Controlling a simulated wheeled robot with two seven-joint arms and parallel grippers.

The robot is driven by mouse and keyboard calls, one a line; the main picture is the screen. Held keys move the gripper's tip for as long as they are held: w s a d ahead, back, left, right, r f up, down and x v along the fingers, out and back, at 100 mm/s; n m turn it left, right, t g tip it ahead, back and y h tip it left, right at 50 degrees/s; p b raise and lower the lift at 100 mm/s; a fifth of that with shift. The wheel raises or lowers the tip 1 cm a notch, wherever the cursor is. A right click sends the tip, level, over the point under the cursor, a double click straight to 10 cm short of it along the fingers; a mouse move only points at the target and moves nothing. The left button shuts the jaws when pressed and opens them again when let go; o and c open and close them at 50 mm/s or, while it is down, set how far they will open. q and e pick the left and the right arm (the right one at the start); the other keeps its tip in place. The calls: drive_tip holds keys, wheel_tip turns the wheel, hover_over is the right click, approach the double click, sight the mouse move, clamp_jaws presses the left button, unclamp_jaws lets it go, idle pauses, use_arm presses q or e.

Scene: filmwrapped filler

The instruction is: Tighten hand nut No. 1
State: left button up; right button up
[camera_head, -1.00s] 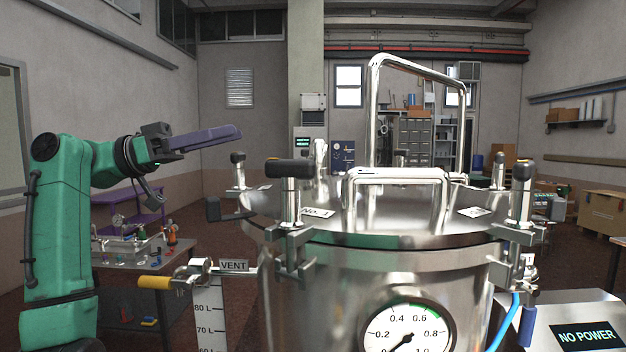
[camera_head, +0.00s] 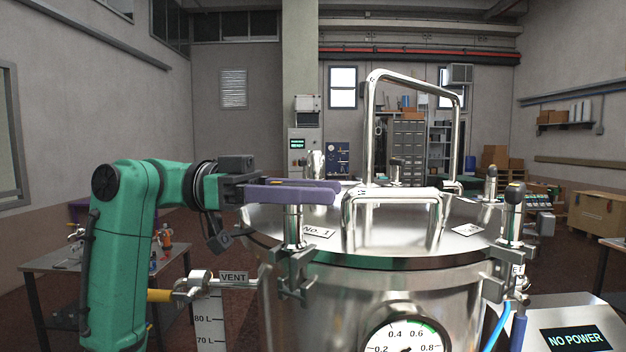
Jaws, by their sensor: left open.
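Hand nut No. 1 stands on the near left rim of the steel vessel lid (camera_head: 410,235), by the "No. 1" label (camera_head: 318,231). Its upright post (camera_head: 293,226) and the clamp below show, but its black handle on top is hidden by my left gripper. My left gripper (camera_head: 332,190) has long purple fingers, reaches in from the left and lies level across the top of the post. Its jaws are open. I cannot tell whether the fingers touch the handle. My right gripper is not in view.
A tall bent steel tube (camera_head: 371,130) and a lower lid handle (camera_head: 395,196) rise from the lid. Another hand nut (camera_head: 512,215) stands at the right rim. A VENT valve (camera_head: 195,285) with a yellow handle sits below my left arm. A pressure gauge (camera_head: 403,338) faces me.

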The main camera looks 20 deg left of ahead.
use_arm(q)
clamp_jaws()
drive_tip(key=shift+s+r+m+g, duration=0.1)
drive_tip(key=shift+m+g, duration=0.2)
drive_tip(key=shift+g, duration=0.2)
drive_tip(key=shift+s+m+g+p, duration=0.1)
drive_tip(key=shift+m+g+p, duration=0.2)
drive_tip(key=shift+m+g, duration=0.3)
unclamp_jaws()
